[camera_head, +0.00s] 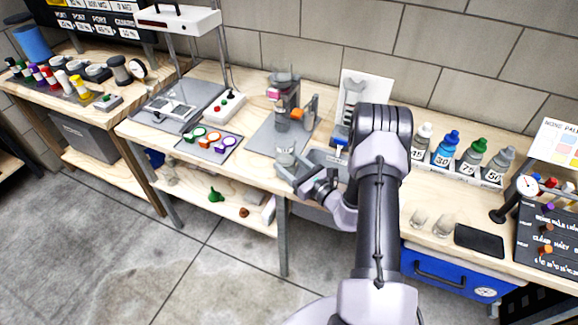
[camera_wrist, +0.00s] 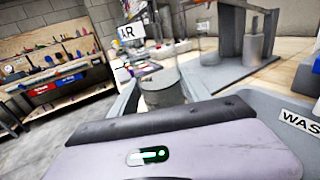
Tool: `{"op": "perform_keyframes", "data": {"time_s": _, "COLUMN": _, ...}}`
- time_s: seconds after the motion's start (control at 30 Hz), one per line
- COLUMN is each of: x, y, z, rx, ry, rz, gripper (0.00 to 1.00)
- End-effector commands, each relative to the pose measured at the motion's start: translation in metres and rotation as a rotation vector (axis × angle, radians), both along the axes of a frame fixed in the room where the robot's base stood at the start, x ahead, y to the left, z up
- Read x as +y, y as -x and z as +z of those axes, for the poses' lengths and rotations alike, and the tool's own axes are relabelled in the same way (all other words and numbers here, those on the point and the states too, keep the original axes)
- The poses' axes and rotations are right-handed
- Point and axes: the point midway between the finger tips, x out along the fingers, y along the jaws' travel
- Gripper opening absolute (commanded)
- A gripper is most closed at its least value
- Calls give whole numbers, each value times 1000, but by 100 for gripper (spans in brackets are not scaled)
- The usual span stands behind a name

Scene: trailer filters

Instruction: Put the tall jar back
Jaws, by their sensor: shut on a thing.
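My gripper (camera_head: 291,169) is shut on a clear, greyish round jar (camera_head: 285,157), held near the front edge of the bench. In the wrist view the jar (camera_wrist: 161,82) stands between the two fingers, its lower part hidden by my gripper's body. I take this for the tall jar; its full height is hard to tell. Behind it in the head view stands a grey stand (camera_head: 288,92) with a pink part and an orange handle, on a grey base plate (camera_head: 264,138). My gripper is in front of this plate, apart from the stand.
A grey waste bin (camera_head: 328,158), labelled "WAS…" in the wrist view, is close right of my gripper. A mat with coloured rings (camera_head: 208,142) lies left. Several capped bottles (camera_head: 445,148) stand in a rack at right. Two small glasses (camera_head: 430,224) stand near the front edge.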

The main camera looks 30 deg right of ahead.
Motion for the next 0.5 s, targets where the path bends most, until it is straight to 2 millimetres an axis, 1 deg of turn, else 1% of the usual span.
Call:
{"op": "perform_keyframes", "data": {"time_s": 0.07, "x": 0, "y": 0, "z": 2, "rx": -1, "ry": 0, "rz": 0, "gripper": 0}}
{"op": "perform_keyframes", "data": {"time_s": 0.2, "x": 0, "y": 0, "z": -2, "rx": -1, "ry": 0, "rz": 0, "gripper": 0}}
{"op": "perform_keyframes", "data": {"time_s": 0.23, "x": 0, "y": 0, "z": -2, "rx": 0, "ry": 0, "rz": 0, "gripper": 59}}
{"op": "perform_keyframes", "data": {"time_s": 0.3, "x": 0, "y": 0, "z": -1, "rx": 0, "ry": 0, "rz": 0, "gripper": 72}}
{"op": "perform_keyframes", "data": {"time_s": 0.33, "x": 0, "y": 0, "z": -1, "rx": 0, "ry": 0, "rz": 0, "gripper": 77}}
{"op": "perform_keyframes", "data": {"time_s": 0.5, "x": 0, "y": 0, "z": -1, "rx": 0, "ry": 0, "rz": 0, "gripper": 77}}
